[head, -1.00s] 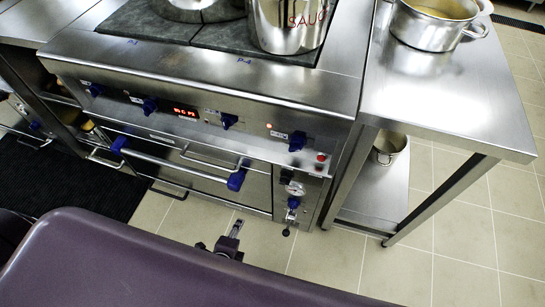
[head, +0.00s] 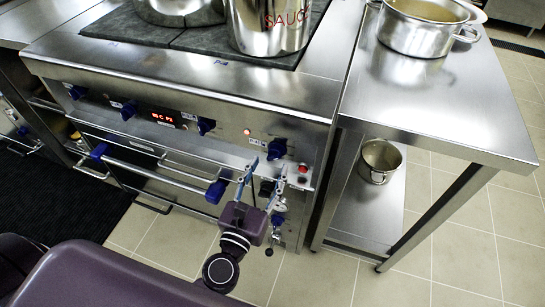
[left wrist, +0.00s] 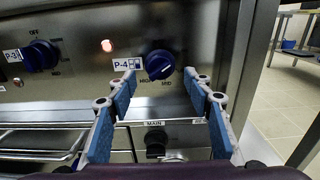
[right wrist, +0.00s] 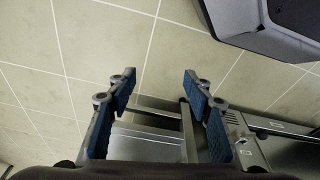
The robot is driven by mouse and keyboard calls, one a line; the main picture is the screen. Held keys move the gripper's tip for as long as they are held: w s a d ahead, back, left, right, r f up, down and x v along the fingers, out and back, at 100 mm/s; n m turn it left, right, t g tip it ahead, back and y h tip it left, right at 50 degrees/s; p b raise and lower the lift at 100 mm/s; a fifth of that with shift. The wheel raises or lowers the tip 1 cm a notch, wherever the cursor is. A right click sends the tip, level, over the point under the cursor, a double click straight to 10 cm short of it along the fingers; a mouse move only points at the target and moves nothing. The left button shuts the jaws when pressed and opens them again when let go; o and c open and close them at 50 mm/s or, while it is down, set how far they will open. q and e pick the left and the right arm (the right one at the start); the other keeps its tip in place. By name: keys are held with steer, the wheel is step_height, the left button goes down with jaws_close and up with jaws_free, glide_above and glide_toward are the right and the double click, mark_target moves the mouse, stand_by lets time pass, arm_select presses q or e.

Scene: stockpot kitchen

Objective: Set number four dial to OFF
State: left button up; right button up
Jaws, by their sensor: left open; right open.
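The number four dial is a blue knob (head: 277,149) at the right end of the stove's front panel. In the left wrist view the dial (left wrist: 160,64) sits beside a P-4 label (left wrist: 127,64), with a white line tilted on its face. My left gripper (head: 265,170) is open in front of the panel, just below the dial. In the left wrist view its fingertips (left wrist: 160,82) stand either side of the dial's lower part; contact is not visible. My right gripper (right wrist: 159,80) is open and empty above the tiled floor.
An orange lamp (head: 247,132) glows left of the dial. Another blue knob (head: 206,126) is further left. Below run the oven handle (head: 160,170) and a red button (head: 303,169). A steel side table (head: 440,110) stands at right. Pots stand on the stove.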

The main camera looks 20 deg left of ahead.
mark_target(272, 160)
arm_select(q)
steer(key=shift+w+p, duration=0.35)
steer(key=shift+w, duration=1.65)
arm_select(e)
steer(key=shift+s+d+f, duration=0.1)
steer(key=shift+s+f, duration=0.3)
steer(key=shift+f, duration=0.4)
steer(key=shift+s+f, duration=0.4)
steer(key=shift+f, duration=0.35)
arm_select(q)
steer(key=shift+c, duration=0.4)
steer(key=c, duration=1.1)
steer(key=shift+d, duration=0.1)
